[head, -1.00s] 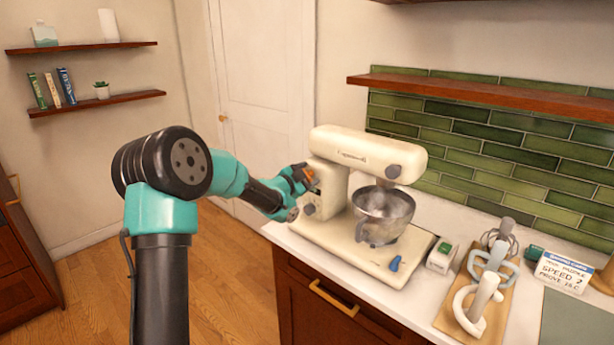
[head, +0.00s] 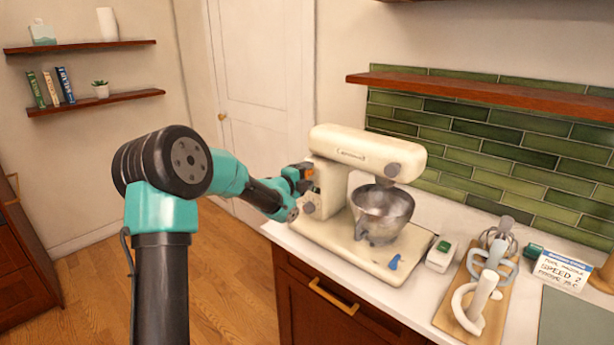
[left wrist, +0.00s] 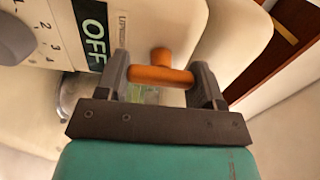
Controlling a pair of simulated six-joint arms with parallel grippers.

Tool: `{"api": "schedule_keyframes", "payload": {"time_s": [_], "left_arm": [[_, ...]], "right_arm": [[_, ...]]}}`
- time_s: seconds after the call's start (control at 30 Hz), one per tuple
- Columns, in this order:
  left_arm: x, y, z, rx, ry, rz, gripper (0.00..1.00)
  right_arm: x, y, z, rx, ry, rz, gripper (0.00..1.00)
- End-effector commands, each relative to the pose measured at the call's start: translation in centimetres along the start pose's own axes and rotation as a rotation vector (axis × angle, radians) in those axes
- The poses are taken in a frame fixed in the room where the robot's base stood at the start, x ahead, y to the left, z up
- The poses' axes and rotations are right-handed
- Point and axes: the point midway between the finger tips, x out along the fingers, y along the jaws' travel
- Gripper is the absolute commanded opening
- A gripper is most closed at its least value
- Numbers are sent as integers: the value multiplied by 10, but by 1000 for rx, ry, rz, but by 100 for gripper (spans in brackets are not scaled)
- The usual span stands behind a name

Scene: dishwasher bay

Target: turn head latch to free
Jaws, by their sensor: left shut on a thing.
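The cream stand mixer (head: 340,190) stands on the counter with its head level over the metal bowl (head: 382,212). The head latch (left wrist: 160,75) is an orange lever on the mixer's side, near a dark OFF label (left wrist: 91,35). In the left wrist view my left gripper (left wrist: 163,78) has a finger at each end of the latch and is shut on it. In the head view my left gripper (head: 305,180) meets the left side of the mixer's column. My right gripper is not in view.
A numbered speed dial (left wrist: 15,40) sits close to the left finger. A blue lever (head: 394,262) is on the mixer base. A small box (head: 440,257), a board of attachments (head: 470,300) and a SPEED 2 card (head: 562,270) are to the right.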

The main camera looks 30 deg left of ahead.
Motion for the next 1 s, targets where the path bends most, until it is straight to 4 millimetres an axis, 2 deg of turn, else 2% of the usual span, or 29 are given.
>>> {"api": "schedule_keyframes", "payload": {"time_s": [0.6,0.63,0.87,1.0], "left_arm": [[0,1,0,59,0,1,38],[0,1,0,59,0,1,64],[0,0,0,58,0,0,86],[0,0,0,58,0,0,87]], "right_arm": [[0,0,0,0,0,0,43],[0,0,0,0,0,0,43],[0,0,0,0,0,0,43],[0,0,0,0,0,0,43]]}}
